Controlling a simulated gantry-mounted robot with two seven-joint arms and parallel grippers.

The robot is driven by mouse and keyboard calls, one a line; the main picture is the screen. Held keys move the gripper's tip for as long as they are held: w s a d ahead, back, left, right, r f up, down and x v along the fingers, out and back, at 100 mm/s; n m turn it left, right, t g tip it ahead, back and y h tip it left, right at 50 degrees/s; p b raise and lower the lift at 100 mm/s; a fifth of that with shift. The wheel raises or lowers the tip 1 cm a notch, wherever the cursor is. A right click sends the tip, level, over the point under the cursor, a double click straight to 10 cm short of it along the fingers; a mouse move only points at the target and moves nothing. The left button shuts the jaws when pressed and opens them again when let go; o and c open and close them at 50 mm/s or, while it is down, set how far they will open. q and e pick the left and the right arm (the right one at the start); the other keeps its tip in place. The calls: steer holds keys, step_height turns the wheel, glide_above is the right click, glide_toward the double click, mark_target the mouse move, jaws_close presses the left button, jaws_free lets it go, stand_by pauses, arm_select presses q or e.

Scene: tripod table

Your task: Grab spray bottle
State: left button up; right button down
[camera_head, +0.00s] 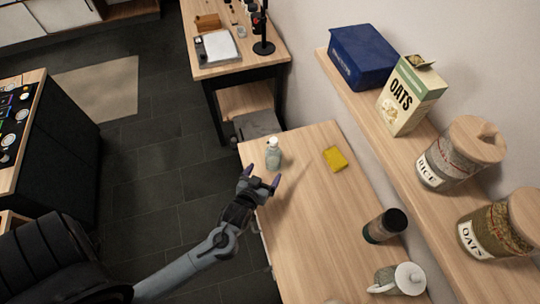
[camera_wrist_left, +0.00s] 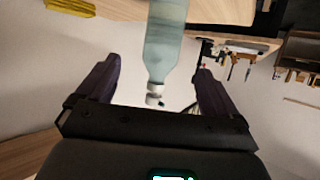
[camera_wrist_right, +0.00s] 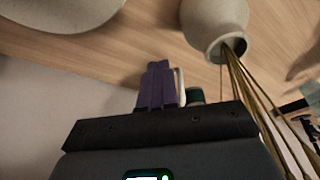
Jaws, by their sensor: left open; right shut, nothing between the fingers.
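The spray bottle (camera_head: 273,154) is pale blue-green with a white top and stands upright near the far left edge of the wooden table. My left gripper (camera_head: 261,178) is open, just in front of the bottle in the head view, with its purple fingertips pointing toward it. In the left wrist view the bottle (camera_wrist_left: 165,45) appears upside down, between and beyond the two open fingers (camera_wrist_left: 152,85). A gap seems to remain between fingers and bottle. My right gripper (camera_wrist_right: 160,85) shows in the right wrist view with its purple fingers together and empty. It is not seen in the head view.
A yellow sponge (camera_head: 335,158) lies right of the bottle on the table (camera_head: 300,222). A dark cylinder (camera_head: 385,226) and a white-lidded jug (camera_head: 402,279) stand nearer. A wall shelf (camera_head: 368,107) holds boxes and jars. A pale vase (camera_wrist_right: 214,25) with stems is near my right gripper.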

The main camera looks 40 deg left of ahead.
mark_target(271, 162)
arm_select(q)
steer(key=x, duration=0.6)
steer(key=shift+f, duration=0.1)
steer(key=shift+b+x, duration=0.3)
steer(key=shift+x, duration=2.3)
steer(key=shift+s+a+f, duration=0.1)
steer(key=shift+s+a, duration=0.05)
steer(key=shift+a, duration=0.05)
steer(key=c, duration=1.1)
steer(key=shift+c, duration=0.7)
